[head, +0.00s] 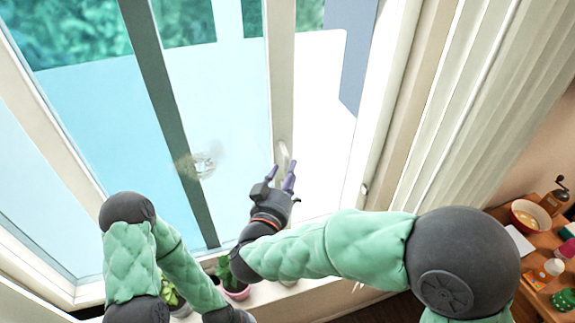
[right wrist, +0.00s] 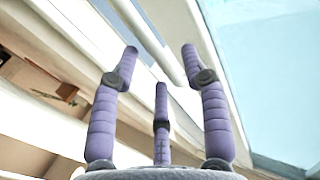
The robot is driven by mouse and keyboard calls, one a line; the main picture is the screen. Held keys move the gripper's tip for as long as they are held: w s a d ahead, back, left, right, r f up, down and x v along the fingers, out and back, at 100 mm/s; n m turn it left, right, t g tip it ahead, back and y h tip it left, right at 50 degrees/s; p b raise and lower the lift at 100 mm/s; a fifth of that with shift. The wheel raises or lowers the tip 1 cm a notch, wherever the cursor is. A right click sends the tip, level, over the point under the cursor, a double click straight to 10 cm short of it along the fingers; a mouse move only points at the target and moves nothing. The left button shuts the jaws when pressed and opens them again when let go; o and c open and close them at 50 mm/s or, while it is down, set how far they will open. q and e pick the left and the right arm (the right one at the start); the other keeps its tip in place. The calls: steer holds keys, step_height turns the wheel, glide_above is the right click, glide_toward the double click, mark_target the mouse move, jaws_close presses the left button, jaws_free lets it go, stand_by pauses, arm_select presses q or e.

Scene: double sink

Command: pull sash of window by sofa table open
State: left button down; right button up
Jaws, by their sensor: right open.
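The window sash (head: 281,75) has a pale upright edge bar with blue-tinted glass to its left. A slim light handle (head: 285,157) is on that bar. To the right of the bar the view is bright and untinted, like an open gap. My right gripper (head: 280,177) is open at the handle, its purple fingers by the lower end; contact cannot be told. In the right wrist view its fingers (right wrist: 160,62) are spread and empty, with a pale bar (right wrist: 181,45) past the fingertips. My left arm is at lower left, its end cut off by the bottom edge.
Potted plants (head: 236,287) stand on the sill below the window. A cream curtain (head: 455,95) hangs at the right of the frame. A wooden table (head: 537,250) at far right holds a bowl (head: 530,214), a grinder (head: 557,194) and small items.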

steer(key=shift+x, duration=1.35)
jaws_close()
steer(key=s+a, duration=0.3)
steer(key=a, duration=0.7)
steer(key=shift+p, duration=0.4)
steer(key=shift+s+d, duration=0.1)
steer(key=shift+s, duration=0.05)
jaws_free()
